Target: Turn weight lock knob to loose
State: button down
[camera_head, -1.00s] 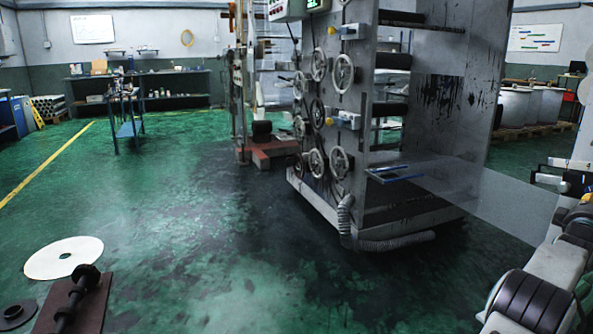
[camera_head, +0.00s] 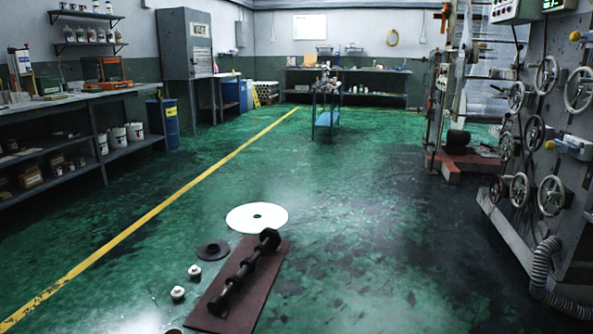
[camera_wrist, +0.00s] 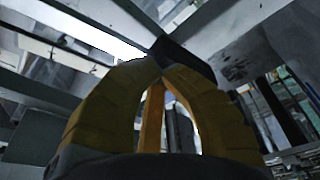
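I cannot pick out a weight lock knob with certainty in either view. The grey film tower (camera_head: 567,170) stands at the right edge of the head view, partly cut off. It carries several spoked handwheels (camera_head: 551,195) and small knobs, too small to tell apart. My gripper (camera_wrist: 172,58) shows only in the wrist view. The wrist view looks up at beams and panels, and no knob shows there.
A brown board (camera_head: 215,310) with a dark shaft (camera_head: 240,278) lies on the floor in front, beside a white disc (camera_head: 257,217) and a dark ring (camera_head: 213,250). A grey hose (camera_head: 542,275) hangs by the tower. Shelves (camera_head: 85,130) line the left wall.

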jog(key=shift+w+r, duration=0.2)
jog(key=shift+w, duration=0.05)
dwell(0.4)
jog(key=shift+s+r, duration=0.1)
jog(key=shift+s, duration=0.05)
dwell(0.7)
jog(key=shift+s+r, duration=0.15)
jog(key=shift+r, duration=0.05)
dwell(0.4)
